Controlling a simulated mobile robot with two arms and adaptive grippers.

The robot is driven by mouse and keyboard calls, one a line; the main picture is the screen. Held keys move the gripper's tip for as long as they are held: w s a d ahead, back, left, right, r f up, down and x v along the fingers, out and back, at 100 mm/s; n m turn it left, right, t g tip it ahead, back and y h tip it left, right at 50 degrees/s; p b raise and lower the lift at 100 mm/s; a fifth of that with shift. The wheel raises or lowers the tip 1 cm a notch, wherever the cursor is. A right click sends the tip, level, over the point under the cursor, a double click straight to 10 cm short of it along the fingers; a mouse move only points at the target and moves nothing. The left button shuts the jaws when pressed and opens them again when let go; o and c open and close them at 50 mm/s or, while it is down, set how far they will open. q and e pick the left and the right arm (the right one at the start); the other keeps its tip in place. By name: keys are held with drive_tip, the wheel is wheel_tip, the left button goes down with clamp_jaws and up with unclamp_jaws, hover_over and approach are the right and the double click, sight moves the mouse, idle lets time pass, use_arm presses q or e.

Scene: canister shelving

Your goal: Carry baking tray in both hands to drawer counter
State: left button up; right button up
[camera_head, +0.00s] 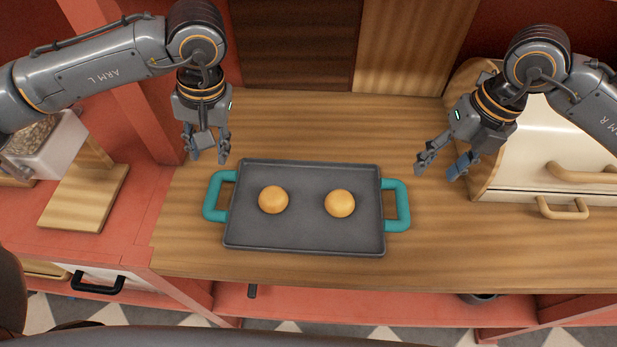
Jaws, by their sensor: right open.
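The baking tray (305,229) is dark grey with a teal handle at each end, and it lies flat on the wooden counter. Two round golden buns sit on it, a left bun (273,199) and a right bun (340,203). My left gripper (208,160) is open and empty, above and just behind the left teal handle (214,196). My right gripper (434,174) is open and empty, behind and to the right of the right teal handle (398,205). Neither gripper touches the tray.
A cream bread box (535,150) with wooden handles stands on the right, close to my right gripper. On the left, a lower red surface holds a wooden board (85,197) and a white container (50,150). A drawer with a black handle (97,284) is below. The wooden counter (310,125) is bare behind the tray.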

sight(213, 189)
use_arm(q)
drive_tip(key=shift+s, duration=0.15)
use_arm(e)
drive_tip(key=shift+s+d, duration=0.1)
drive_tip(key=shift+s, duration=0.1)
use_arm(q)
drive_tip(key=a+f, duration=0.1)
drive_tip(key=f, duration=0.8)
drive_tip(key=a+f, duration=0.1)
drive_tip(key=f, duration=0.3)
drive_tip(key=shift+a+f, duration=0.25)
drive_tip(key=shift+a, duration=0.1)
use_arm(e)
drive_tip(key=a+f, duration=0.1)
drive_tip(key=f, duration=0.3)
drive_tip(key=a+f, duration=0.1)
drive_tip(key=f, duration=0.8)
drive_tip(key=shift+w+a+f, duration=0.1)
drive_tip(key=shift+a+f, duration=0.15)
drive_tip(key=shift+a, duration=0.15)
use_arm(q)
drive_tip(key=c, duration=0.5)
use_arm(e)
drive_tip(key=c, duration=0.5)
use_arm(q)
clamp_jaws()
use_arm(e)
drive_tip(key=c, duration=0.4)
clamp_jaws()
